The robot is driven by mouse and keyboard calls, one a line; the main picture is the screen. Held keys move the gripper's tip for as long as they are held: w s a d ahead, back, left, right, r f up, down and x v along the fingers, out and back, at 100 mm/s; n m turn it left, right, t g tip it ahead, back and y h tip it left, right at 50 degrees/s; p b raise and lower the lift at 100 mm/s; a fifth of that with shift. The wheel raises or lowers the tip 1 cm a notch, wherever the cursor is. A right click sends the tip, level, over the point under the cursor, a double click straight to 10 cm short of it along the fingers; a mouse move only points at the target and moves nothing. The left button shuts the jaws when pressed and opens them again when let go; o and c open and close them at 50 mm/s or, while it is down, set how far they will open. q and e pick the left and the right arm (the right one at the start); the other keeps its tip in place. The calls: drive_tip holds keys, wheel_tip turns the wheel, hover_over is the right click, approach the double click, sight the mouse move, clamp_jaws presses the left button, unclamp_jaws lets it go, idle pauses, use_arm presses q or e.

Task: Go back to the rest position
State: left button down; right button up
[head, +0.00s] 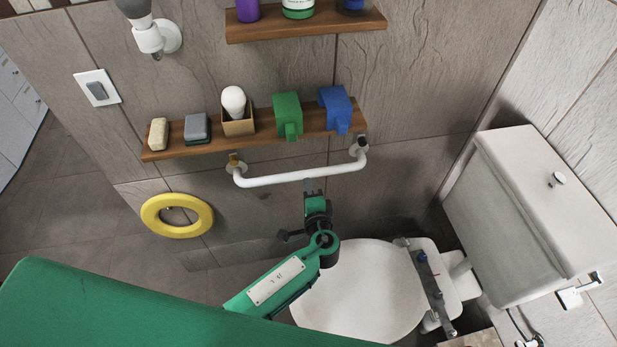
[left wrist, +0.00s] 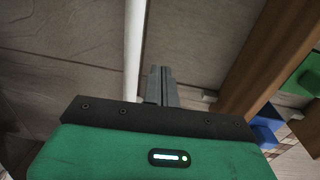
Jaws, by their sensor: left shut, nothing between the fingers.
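My left gripper (head: 309,186) is at the centre of the head view, just below the white grab bar (head: 290,178) on the tiled wall. Its green arm comes in from the lower left, over the toilet's closed lid (head: 360,295). In the left wrist view the fingers (left wrist: 161,85) are shut together with nothing between them. The white bar (left wrist: 134,50) runs beside the fingers there; I cannot tell whether they touch it. My right gripper is in neither view.
A wooden shelf (head: 180,150) above the bar holds several items, including a green box (head: 288,113) and a blue box (head: 336,107). A second shelf (head: 300,27) is higher. A yellow ring (head: 151,217) hangs at left. The cistern (head: 515,235) stands at right. Floor at left is clear.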

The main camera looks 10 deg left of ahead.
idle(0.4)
